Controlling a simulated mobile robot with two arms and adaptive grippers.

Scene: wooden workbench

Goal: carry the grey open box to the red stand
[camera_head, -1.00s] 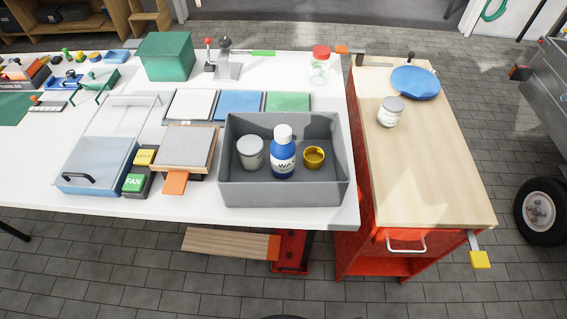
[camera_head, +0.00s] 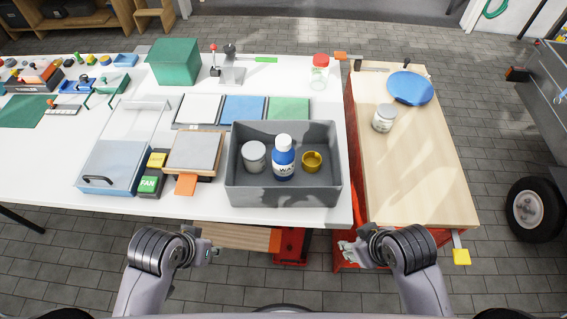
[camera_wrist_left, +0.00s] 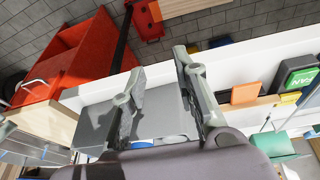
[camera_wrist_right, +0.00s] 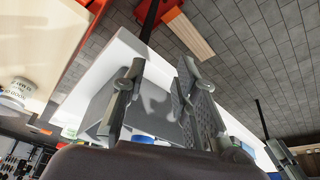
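The grey open box (camera_head: 285,197) stands on the white workbench near its front right edge. It holds a grey-lidded jar (camera_head: 253,158), a blue bottle with a white cap (camera_head: 283,165) and a small yellow cup (camera_head: 312,161). The red stand (camera_head: 352,215), with a light wooden top, is just right of the bench. My left gripper (camera_head: 208,253) is open and empty, in front of the box and to its left. My right gripper (camera_head: 347,250) is open and empty, in front of the box and to its right. The box also shows beyond the fingers in the left wrist view (camera_wrist_left: 160,112).
The stand's top holds a blue pan (camera_head: 411,88) at the back and a white jar (camera_head: 384,118); its front half is clear.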

